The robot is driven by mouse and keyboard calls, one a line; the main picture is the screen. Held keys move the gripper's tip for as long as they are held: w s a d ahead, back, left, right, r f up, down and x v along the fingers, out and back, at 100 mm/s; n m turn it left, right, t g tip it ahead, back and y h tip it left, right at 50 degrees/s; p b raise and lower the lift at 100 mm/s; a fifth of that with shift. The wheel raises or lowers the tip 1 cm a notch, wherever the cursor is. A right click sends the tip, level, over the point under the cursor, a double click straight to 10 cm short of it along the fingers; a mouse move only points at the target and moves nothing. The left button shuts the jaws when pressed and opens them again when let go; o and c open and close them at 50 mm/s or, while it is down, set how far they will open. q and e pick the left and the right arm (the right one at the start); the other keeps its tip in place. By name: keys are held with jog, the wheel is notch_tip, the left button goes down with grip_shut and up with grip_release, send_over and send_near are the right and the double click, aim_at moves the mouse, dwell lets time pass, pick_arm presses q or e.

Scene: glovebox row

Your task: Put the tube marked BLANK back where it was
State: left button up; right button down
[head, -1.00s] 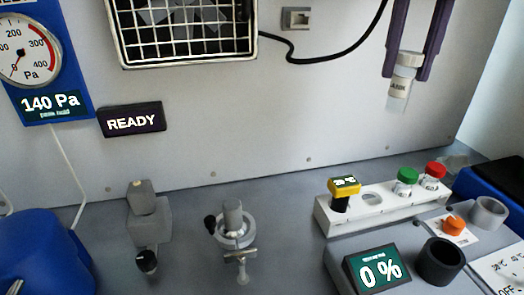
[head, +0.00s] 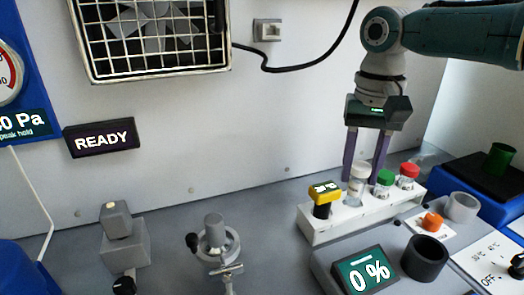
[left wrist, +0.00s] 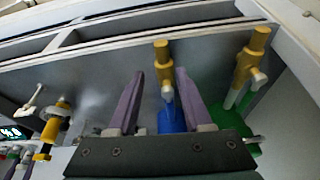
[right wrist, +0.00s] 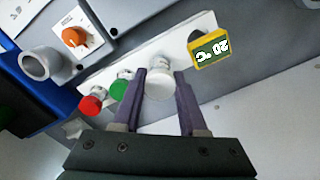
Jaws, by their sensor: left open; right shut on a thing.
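The tube marked BLANK (head: 357,186), clear with a white cap, is upright at the white rack (head: 325,228), between the yellow-topped thermometer and the green-capped tube. Its lower end is at the rack's second place, and it stands taller than its neighbours. I cannot tell how deep it sits. Its marking is not readable now. My right gripper (head: 366,176) points down from above and is shut on it. The right wrist view shows the white cap (right wrist: 159,84) between the fingers. My left gripper (left wrist: 160,78) is open and empty, seen only in the left wrist view.
The yellow thermometer (head: 323,196), green-capped tube (head: 384,180) and red-capped tube (head: 407,174) stand close by in the rack. A 0 % display (head: 366,274) and black ring (head: 425,258) are in front. Yellow-handled valves (left wrist: 163,58) are near my left gripper.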

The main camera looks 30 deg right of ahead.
aim_at(357, 183)
pick_arm(q)
jog(key=shift+a+f, duration=0.2)
jog(key=shift+f, duration=0.15)
pick_arm(e)
jog(key=shift+f, duration=1.6)
pick_arm(q)
jog(key=shift+b, duration=0.3)
jog(key=shift+f, duration=0.15)
pick_arm(e)
jog(key=shift+f, duration=0.2)
jog(key=shift+c, duration=2.2)
grip_release()
pick_arm(q)
jog(key=shift+d, duration=0.1)
jog(key=shift+r, duration=0.2)
pick_arm(e)
jog(key=shift+r, duration=0.25)
pick_arm(q)
jog(key=shift+r+p, duration=0.75)
jog(key=shift+p, duration=0.1)
pick_arm(e)
notch_tip(357, 183, up, 11)
jog(key=shift+f, duration=0.1)
jog(key=shift+r, duration=0.55)
